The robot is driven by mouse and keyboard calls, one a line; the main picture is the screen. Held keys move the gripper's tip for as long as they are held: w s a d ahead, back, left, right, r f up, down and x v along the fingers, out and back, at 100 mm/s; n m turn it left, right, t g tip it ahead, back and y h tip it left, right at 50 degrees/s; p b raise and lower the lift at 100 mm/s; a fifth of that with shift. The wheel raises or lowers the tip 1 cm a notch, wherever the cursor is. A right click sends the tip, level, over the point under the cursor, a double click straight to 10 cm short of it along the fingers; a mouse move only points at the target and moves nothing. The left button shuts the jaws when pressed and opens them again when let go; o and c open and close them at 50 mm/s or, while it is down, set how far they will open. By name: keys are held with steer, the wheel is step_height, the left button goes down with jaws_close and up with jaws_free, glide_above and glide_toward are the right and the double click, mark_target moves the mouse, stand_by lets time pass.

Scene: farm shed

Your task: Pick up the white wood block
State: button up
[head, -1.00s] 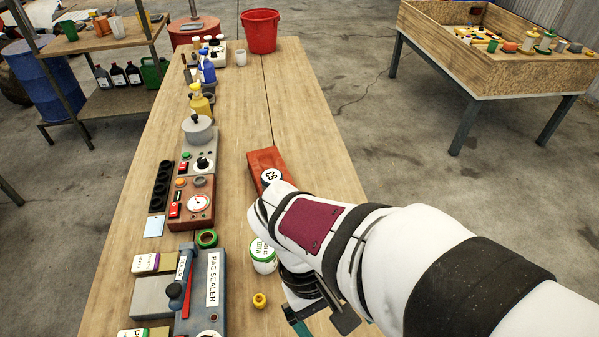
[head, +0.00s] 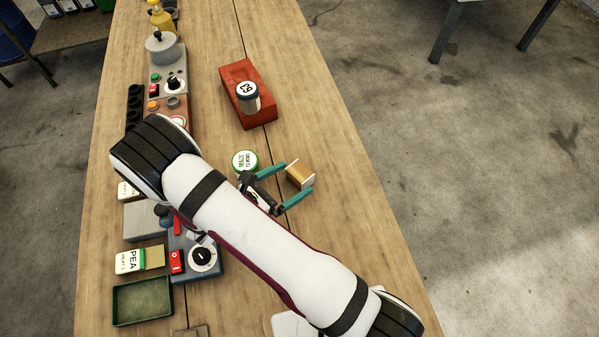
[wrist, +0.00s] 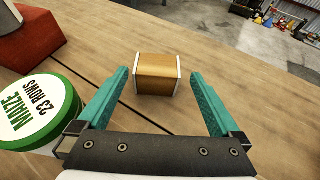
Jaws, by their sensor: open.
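A small wood block (head: 299,174) with a golden-brown middle and white ends sits on the wooden table. It also shows in the wrist view (wrist: 156,75), just ahead of the jaws. No wholly white block is seen; this one has white only at its ends. My gripper (head: 298,177) has its two teal fingers spread, one on each side of the block in the picture. In the wrist view the fingertips (wrist: 159,72) flank it with a gap on both sides. The jaws are open and empty. Their height relative to the block is hard to tell.
A white-and-green maize tin (head: 245,160) stands close beside the left finger. A red brick (head: 262,115) bearing a numbered jar (head: 247,96) lies farther up. The bag sealer (head: 200,259), a green tray (head: 142,301) and a pea box (head: 128,261) line the left. Table right of the block is clear.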

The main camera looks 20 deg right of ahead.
mark_target(293, 177)
steer(key=x, duration=0.4)
steer(key=shift+w+d+f, duration=0.15)
steer(key=shift+w+d, duration=0.1)
steer(key=shift+w, duration=0.1)
steer(key=c, duration=1.3)
